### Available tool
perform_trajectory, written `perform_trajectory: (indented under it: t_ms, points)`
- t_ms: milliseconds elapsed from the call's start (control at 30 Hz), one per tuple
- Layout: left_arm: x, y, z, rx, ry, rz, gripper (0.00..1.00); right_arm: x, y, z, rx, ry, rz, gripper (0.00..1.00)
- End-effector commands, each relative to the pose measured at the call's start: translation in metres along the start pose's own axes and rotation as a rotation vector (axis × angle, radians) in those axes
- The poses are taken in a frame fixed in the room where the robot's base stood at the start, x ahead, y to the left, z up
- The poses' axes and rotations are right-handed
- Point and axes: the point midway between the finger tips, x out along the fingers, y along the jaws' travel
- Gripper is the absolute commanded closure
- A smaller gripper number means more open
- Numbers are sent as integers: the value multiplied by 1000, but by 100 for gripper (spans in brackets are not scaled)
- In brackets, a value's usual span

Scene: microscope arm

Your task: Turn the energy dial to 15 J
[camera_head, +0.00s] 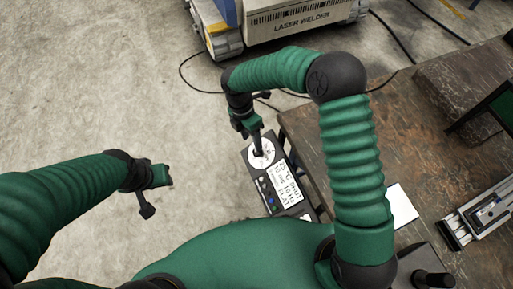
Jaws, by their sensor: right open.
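The energy dial (262,148) is a round white face on a dark control panel (251,178) near the middle of the picture. A black knob stands at its centre, and its markings are too small to read. My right gripper (258,150) points down over the dial with its fingertips at the knob; I cannot tell whether they touch it. It is open. The fingers partly hide the dial face. My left gripper (153,195) hangs over bare floor at the left, away from the panel; its jaw state is unclear.
A worn brown table (405,110) fills the right, with a white sheet (401,205) and a metal rail device (482,214). A laser welder (300,22) with black cables stands behind. The floor at left is clear.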

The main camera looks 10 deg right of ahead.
Motion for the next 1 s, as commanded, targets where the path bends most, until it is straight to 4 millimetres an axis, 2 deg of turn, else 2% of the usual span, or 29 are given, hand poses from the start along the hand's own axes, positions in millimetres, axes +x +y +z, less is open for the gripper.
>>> perform_trajectory:
  t_ms: [33, 100, 233, 367, 600, 1000]
  points:
    - [3, 0, 1, -1, 0, 0, 64, 15, -1, 1, -1, 3, -4, 49]
    - [4, 0, 1, -1, 0, 0, 64, 32, -2, 5, 0, 8, -2, 49]
    - [6, 0, 2, -1, 0, 0, 64, 56, -3, 11, 1, 14, 2, 49]
    - [7, 0, 2, 0, 0, 0, 64, 65, -3, 12, 1, 16, 4, 49]
    - [7, 0, 1, 1, 0, 0, 64, 64, -1, 7, 2, 8, 2, 49]
    - [7, 0, 1, 0, 0, 0, 64, 64, 0, 9, 2, 13, 8, 100]
